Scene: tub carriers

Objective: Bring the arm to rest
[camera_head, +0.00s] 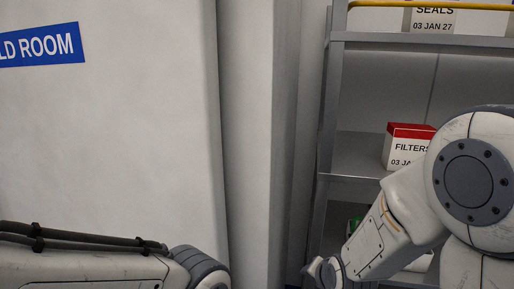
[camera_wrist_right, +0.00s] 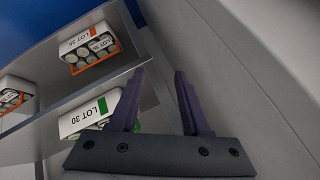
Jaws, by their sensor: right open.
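My right gripper (camera_wrist_right: 160,73) is open in the right wrist view, with two dark fingers apart and nothing between them. A pale wall surface lies beyond them, and a carton marked LOT 30 (camera_wrist_right: 92,112) is beside the left finger. In the head view my right arm (camera_head: 385,235) is bent at the right, in front of a shelf rack, and its wrist is cut off by the bottom edge. Its fingers do not show there. My left arm (camera_head: 90,268) lies along the bottom left, and its gripper is out of view.
The grey shelf rack (camera_head: 355,180) holds a red-and-white FILTERS box (camera_head: 398,152) and a SEALS box (camera_head: 428,22). A pale wall with a blue ROOM sign (camera_head: 40,46) stands left.

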